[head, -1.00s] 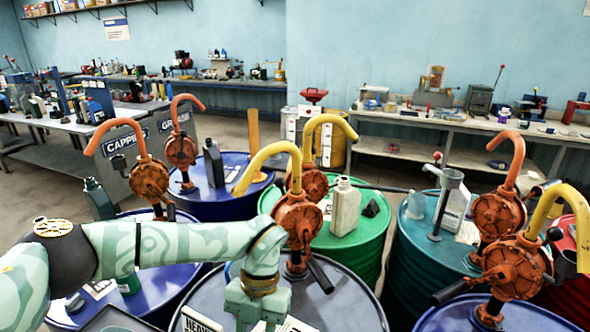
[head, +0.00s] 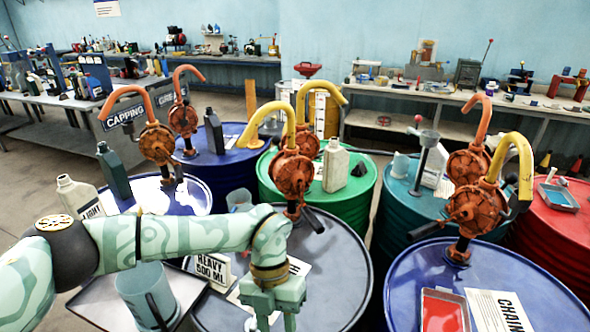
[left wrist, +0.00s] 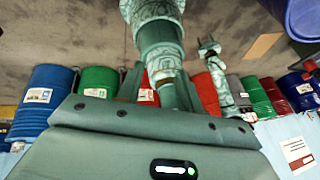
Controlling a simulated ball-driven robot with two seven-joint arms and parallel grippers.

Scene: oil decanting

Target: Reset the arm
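My left arm (head: 170,238) reaches in from the left in the head view, bent down at the wrist. Its gripper (head: 271,319) hangs over a dark drum (head: 342,268), cut off by the bottom edge. In the left wrist view the two dark green fingers (left wrist: 157,88) stand apart with nothing held between them. That view is upside down and shows green arm or body parts of mine and a row of drums.
Drums with rusty hand pumps crowd in front: green (head: 375,185), teal (head: 400,200), blue (head: 400,280) with a red tray (head: 443,312). A white bottle (head: 336,166) stands on the green drum. Benches line the wall.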

